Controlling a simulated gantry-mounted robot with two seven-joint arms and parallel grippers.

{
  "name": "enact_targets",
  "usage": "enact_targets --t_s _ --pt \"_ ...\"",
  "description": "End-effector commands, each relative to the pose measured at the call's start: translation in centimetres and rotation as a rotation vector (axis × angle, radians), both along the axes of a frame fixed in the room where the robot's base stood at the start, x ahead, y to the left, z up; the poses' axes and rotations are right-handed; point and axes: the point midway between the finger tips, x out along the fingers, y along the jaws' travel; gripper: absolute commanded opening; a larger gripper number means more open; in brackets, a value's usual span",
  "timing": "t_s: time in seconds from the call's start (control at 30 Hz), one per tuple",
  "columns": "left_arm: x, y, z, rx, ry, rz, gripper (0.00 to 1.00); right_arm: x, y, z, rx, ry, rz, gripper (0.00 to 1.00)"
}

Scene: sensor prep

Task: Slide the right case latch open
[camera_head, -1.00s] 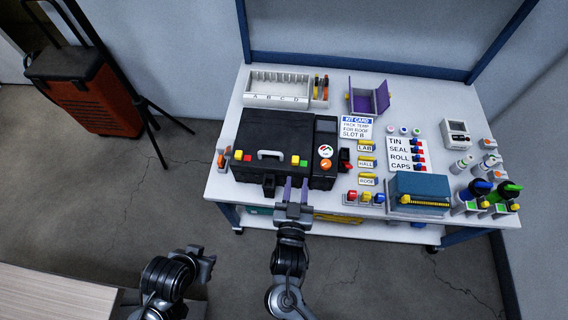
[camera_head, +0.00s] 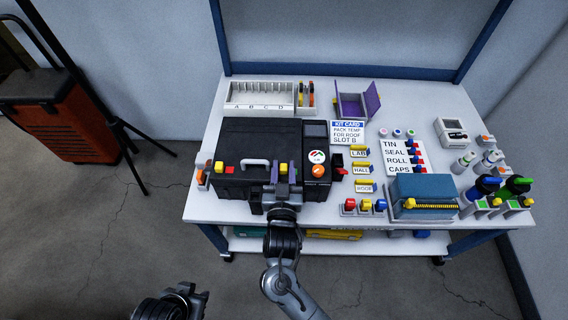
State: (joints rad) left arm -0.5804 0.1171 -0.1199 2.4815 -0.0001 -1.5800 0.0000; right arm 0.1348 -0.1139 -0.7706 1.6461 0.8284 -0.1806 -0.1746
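The black case (camera_head: 240,140) lies closed on the table, with a grey handle (camera_head: 256,163) on its front part. Its left latch (camera_head: 219,167) shows a yellow piece beside a red mark. The right latch (camera_head: 283,168) shows its yellow piece between the two fingers of my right gripper (camera_head: 283,174). The fingers stand apart, one on each side; I cannot tell whether they touch it. The green mark seen there earlier is hidden now. My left gripper (camera_head: 190,294) is low at the bottom left, away from the table; its fingers are too unclear to judge.
A black unit with an orange knob (camera_head: 318,171) adjoins the case on the right. Behind stand a white slotted rack (camera_head: 260,106) and an open purple box (camera_head: 353,117). Label plates, coloured blocks and a blue box (camera_head: 424,187) fill the right side.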

Motion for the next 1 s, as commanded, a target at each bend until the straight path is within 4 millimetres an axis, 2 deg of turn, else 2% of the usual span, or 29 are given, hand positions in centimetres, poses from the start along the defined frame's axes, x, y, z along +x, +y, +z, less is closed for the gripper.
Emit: enact_targets --t_s 0.1,0.23,0.63,0.87,1.0 --pt "0.0 -0.1 -1.0 -0.004 0.001 0.003 0.34 1.5 -0.1 -0.2 -0.001 -0.001 0.000 0.34" --pt "0.0 -0.1 -1.3 -0.004 0.001 0.003 0.34 2.5 -0.1 -0.1 0.000 -0.001 0.000 0.34" --pt "0.0 0.1 -1.4 0.003 0.002 -0.002 0.34 3.1 -0.1 0.0 0.000 0.001 0.000 0.34" --pt "0.0 0.2 -1.5 0.010 0.002 -0.006 0.34 3.0 -0.1 0.0 0.000 0.001 0.000 0.00" --pt "0.0 0.2 -1.5 0.010 0.002 -0.005 0.34 3.0 -0.1 0.0 0.000 0.001 0.000 0.00"
